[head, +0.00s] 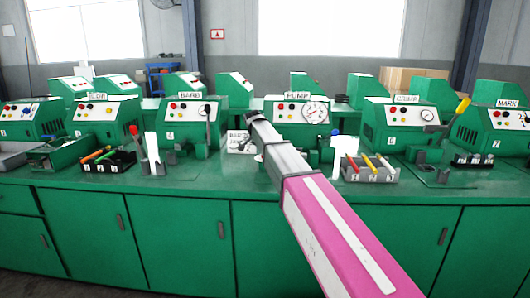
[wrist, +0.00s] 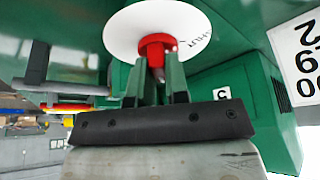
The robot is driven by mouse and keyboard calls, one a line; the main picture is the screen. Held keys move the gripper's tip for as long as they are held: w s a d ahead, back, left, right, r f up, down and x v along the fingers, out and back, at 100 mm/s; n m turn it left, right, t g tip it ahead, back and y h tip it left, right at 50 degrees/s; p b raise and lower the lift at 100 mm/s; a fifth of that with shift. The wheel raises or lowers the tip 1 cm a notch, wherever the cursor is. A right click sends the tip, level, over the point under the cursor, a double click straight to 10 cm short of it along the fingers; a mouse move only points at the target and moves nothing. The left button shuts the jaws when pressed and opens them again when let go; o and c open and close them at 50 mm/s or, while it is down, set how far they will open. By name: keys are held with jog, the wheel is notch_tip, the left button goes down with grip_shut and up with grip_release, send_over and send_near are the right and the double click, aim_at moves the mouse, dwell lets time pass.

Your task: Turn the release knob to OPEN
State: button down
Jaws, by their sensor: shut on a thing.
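In the wrist view, the release knob (wrist: 155,42) is red and sits at the middle of a round white dial plate (wrist: 122,32). The word SHUT is readable at the right of the plate; I see no OPEN mark. My gripper (wrist: 157,78) has its two green-looking fingers closed on the knob's lower part, with a grey piece between them. The fingers hide part of the knob and the plate's lower edge. In the head view, my arm reaches to the middle of the bench, and the knob and fingertips cannot be made out there.
The PUMP machine (head: 297,111) with a gauge stands right of my arm's end. A tray of coloured handles (head: 370,172) lies to the right, another (head: 108,163) to the left.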

dwell(0.4)
jog(key=c, duration=1.1)
grip_release()
jog(key=shift+r, duration=0.15)
jog(key=v, duration=1)
jog(key=shift+a+r, duration=0.1)
jog(key=shift+r, duration=0.15)
jog(key=shift+s, duration=0.1)
